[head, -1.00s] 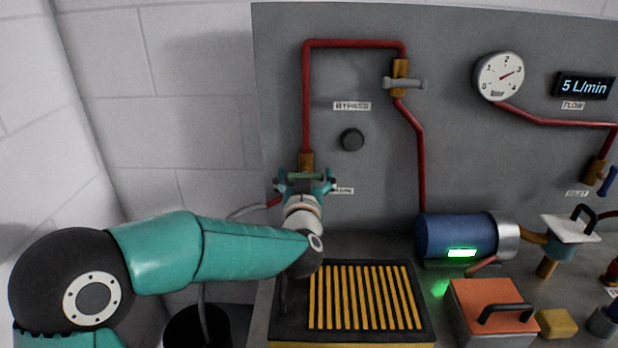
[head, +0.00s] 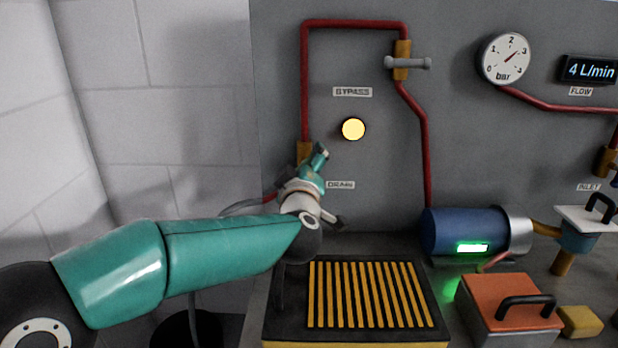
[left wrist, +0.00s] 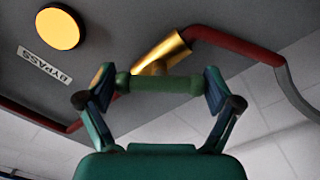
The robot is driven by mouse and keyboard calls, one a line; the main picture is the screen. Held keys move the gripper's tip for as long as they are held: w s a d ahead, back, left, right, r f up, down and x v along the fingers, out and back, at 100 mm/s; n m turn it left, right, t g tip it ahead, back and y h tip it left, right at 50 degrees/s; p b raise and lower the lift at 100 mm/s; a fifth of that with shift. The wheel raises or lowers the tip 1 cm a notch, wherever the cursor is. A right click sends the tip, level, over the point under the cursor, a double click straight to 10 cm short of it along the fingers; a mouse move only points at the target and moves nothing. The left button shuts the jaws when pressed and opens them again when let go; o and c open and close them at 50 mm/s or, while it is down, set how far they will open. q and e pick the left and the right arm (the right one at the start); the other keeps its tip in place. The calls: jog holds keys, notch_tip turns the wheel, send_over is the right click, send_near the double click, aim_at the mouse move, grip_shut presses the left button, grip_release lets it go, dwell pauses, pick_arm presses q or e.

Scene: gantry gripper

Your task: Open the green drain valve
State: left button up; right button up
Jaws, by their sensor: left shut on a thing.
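The drain valve's green handle (left wrist: 160,84) lies between the two fingers of my left gripper (left wrist: 160,88) in the left wrist view, and the gripper is shut on it. The valve's brass body (left wrist: 163,52) is right behind the handle, on the red pipe. In the head view my left gripper (head: 312,168) is tilted in front of the brass body (head: 304,152), left of the DRAIN label (head: 341,184). There the gripper mostly hides the handle. My right gripper is not in view.
A round lamp (head: 353,129) glows yellow below the BYPASS label. The bypass valve (head: 407,62) has a grey handle. The flow display (head: 590,69) reads 4 L/min. A yellow-slatted grate (head: 367,294) and an orange-lidded box (head: 508,305) stand below the panel.

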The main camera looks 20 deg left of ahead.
pick_arm(q)
jog(key=n+b, duration=0.1)
jog(key=n, duration=0.1)
jog(key=n+b, duration=0.2)
jog(key=shift+f+n, duration=0.2)
jog(key=shift+n, duration=0.1)
jog(key=shift+n+b, duration=1.25)
jog(key=shift+n, duration=0.75)
jog(key=o, duration=0.8)
jog(key=shift+w, duration=0.1)
jog(key=shift+o, duration=0.2)
